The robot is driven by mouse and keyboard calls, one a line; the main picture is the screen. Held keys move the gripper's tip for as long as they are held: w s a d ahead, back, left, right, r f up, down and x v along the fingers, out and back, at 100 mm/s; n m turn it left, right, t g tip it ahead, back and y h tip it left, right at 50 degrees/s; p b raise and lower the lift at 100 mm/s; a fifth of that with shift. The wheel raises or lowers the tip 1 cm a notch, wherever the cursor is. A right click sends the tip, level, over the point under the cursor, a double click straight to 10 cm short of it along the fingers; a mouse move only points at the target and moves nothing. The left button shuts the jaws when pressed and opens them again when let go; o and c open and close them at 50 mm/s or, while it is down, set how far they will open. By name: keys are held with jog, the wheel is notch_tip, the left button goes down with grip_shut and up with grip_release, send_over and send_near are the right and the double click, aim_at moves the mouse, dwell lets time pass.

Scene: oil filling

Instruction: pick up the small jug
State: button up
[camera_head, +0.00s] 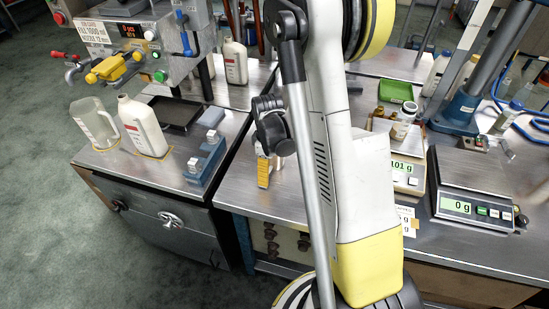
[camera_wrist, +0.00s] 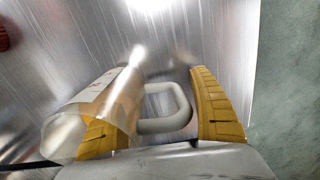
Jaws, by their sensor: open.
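The small jug (camera_wrist: 122,101) is translucent, with a pale loop handle (camera_wrist: 181,103) on its right side in the wrist view. My gripper (camera_wrist: 158,88) is open around the handle, one ridged yellow finger on each side. The right finger stands clear of the handle. The left finger overlaps the jug body and its yellow shows through the wall; I cannot tell whether it is inside the jug. In the head view my gripper (camera_head: 264,170) is low over the middle bench, and my arm hides most of it. I cannot make out this jug there.
A clear handled jug (camera_head: 93,122) and a white bottle (camera_head: 142,126) stand on the left bench. A small blue fixture (camera_head: 206,158) sits at its edge. Scales (camera_head: 478,207) and a small bottle (camera_head: 403,121) are to the right. Floor (camera_wrist: 285,110) lies beyond the bench edge.

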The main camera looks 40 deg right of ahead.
grip_shut()
jog(key=shift+r, duration=0.2)
dwell(0.3)
jog(key=shift+r+p, duration=0.5)
jog(key=shift+r, duration=0.3)
jog(key=r, duration=0.1)
jog(key=r+p, duration=0.1)
jog(key=shift+d+r, duration=0.2)
jog(key=shift+r, duration=0.1)
jog(key=s+d+r+p, duration=0.3)
jog(key=d+r, duration=0.3)
jog(key=d, duration=0.4)
jog(key=shift+s+d+r+p, duration=0.2)
jog(key=shift+d+p, duration=0.1)
jog(key=shift+d, duration=0.05)
